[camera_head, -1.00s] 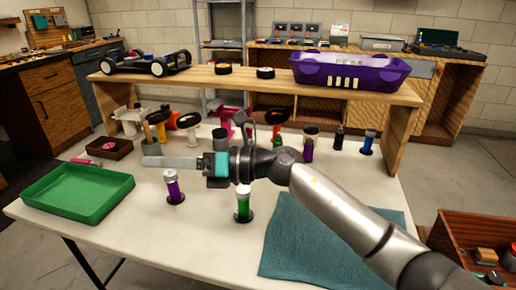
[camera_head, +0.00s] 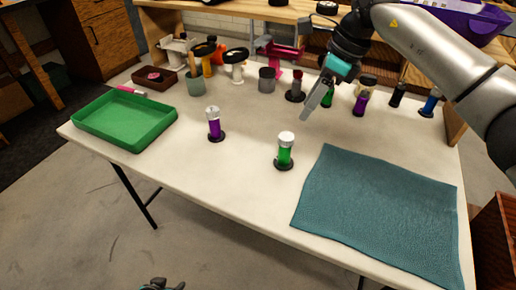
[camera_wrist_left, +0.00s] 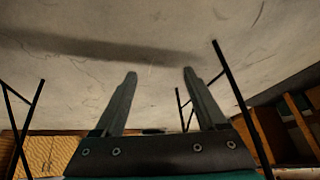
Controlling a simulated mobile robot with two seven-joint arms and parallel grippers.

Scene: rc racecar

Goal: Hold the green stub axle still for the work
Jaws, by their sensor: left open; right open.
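A green stub axle (camera_head: 285,153) with a white top stands upright on a dark round base near the table's front edge, left of the teal cloth. Nothing touches it. Another green piece (camera_head: 328,98) stands farther back, partly hidden by my right gripper. My right gripper (camera_head: 305,116) is open and empty, above the table behind the front green stub axle, pointing down and left. My left gripper (camera_head: 161,286) barely shows at the bottom edge, over the floor in front of the table. In the left wrist view its fingers (camera_wrist_left: 160,76) are apart with nothing between them.
A purple stub axle (camera_head: 214,125) stands left of the green one. A green tray (camera_head: 122,148) lies at the table's left end, the teal cloth (camera_head: 380,205) at front right. Several coloured parts stand along the back. Table legs (camera_wrist_left: 232,95) show in the left wrist view.

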